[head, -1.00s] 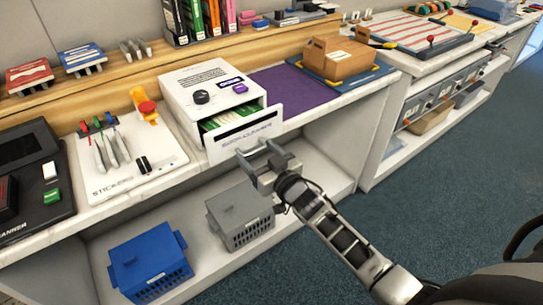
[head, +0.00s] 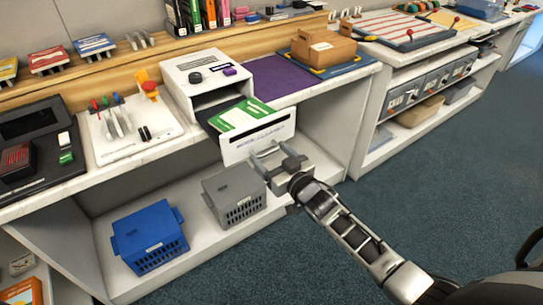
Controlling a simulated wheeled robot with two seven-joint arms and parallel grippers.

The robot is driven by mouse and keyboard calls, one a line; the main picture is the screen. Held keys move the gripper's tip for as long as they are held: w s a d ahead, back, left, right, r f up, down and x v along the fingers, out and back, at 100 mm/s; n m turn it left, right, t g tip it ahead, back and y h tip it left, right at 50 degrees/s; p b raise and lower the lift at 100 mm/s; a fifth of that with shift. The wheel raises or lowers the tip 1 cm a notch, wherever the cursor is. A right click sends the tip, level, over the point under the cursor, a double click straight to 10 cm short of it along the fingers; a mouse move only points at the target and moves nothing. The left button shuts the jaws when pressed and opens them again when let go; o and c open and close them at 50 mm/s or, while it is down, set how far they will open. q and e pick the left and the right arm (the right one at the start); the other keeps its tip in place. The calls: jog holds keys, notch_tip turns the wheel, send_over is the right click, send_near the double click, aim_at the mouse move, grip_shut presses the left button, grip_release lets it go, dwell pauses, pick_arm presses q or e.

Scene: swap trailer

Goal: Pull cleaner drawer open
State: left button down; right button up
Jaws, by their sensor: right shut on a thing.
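The white cleaner unit (head: 206,80) stands on the counter, with a dark knob and a purple button on top. Its drawer (head: 262,137) is pulled well out toward me, and green-and-white packs (head: 238,118) show inside it. My right gripper (head: 265,153) is at the drawer's white front and is shut on its handle, which the fingers largely hide. My left gripper is not in view.
A blue basket (head: 150,240) and a grey basket (head: 236,195) sit on the lower shelf below the drawer. The floor in front is clear.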

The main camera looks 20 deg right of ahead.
jog(key=shift+w+d+r, duration=0.1)
jog(key=shift+d, duration=0.15)
jog(key=o, duration=1.1)
jog(key=shift+a, duration=0.1)
jog(key=s+d, duration=0.2)
jog(key=s, duration=1.3)
jog(key=shift+s+d, duration=0.4)
